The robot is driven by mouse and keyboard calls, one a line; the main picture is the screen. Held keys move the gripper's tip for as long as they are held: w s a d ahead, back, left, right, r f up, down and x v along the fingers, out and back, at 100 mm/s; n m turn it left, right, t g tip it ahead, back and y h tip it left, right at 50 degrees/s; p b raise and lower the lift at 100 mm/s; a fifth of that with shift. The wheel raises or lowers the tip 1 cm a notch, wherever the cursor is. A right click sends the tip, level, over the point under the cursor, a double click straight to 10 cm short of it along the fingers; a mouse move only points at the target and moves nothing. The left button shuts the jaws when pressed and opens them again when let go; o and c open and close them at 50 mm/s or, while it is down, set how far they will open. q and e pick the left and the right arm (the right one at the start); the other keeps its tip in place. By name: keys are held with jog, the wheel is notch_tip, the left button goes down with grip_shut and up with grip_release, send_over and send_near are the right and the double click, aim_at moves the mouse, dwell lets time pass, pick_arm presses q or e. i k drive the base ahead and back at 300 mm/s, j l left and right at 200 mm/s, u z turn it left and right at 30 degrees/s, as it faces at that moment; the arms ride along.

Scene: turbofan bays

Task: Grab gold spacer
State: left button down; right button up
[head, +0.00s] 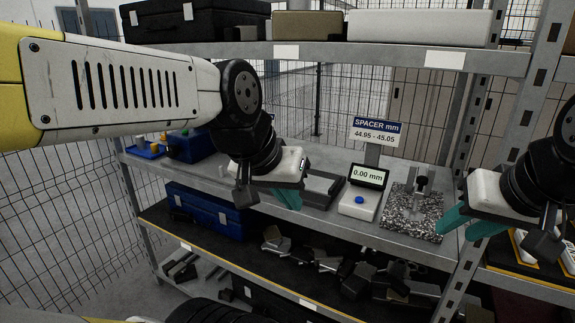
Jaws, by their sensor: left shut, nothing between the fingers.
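A small gold-coloured piece (163,139) shows at the blue tray (146,152) on the left end of the middle shelf. It is too small for me to be sure that it is the gold spacer. My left gripper (290,198) is over the middle shelf, well to the right of that tray. It is shut and empty, and its wrist hides part of the shelf behind it. My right gripper (455,232) is at the right, beside the granite plate, with its teal fingers apart and nothing seen between them.
A gauge with a 0.00 mm display (368,176) stands mid-shelf below a spacer sign (375,132). A speckled granite plate (412,212) with a stand is right of it. A blue toolbox (210,210) and dark parts (345,270) fill the lower shelf. A shelf upright (490,150) rises at right.

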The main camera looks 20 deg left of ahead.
aim_at(153, 146)
jog(key=j+u, duration=0.15)
jog(key=u, duration=1.5)
jog(key=i+j+z, duration=0.15)
jog(key=z, duration=0.3)
jog(key=i+j+z, duration=0.25)
jog(key=z, duration=0.25)
jog(key=i+j+z, duration=0.1)
jog(key=j, duration=0.25)
jog(key=i+j, duration=0.15)
jog(key=j, duration=0.25)
jog(key=i+j+z, duration=0.15)
jog(key=j, duration=0.2)
jog(key=i+j, duration=0.1)
jog(key=j, duration=0.3)
jog(key=i+j+z, duration=0.15)
jog(key=j, duration=0.2)
jog(key=i+j, duration=0.15)
jog(key=j, duration=0.15)
jog(key=i+j, duration=0.15)
jog(key=j, duration=0.15)
jog(key=i, duration=0.35)
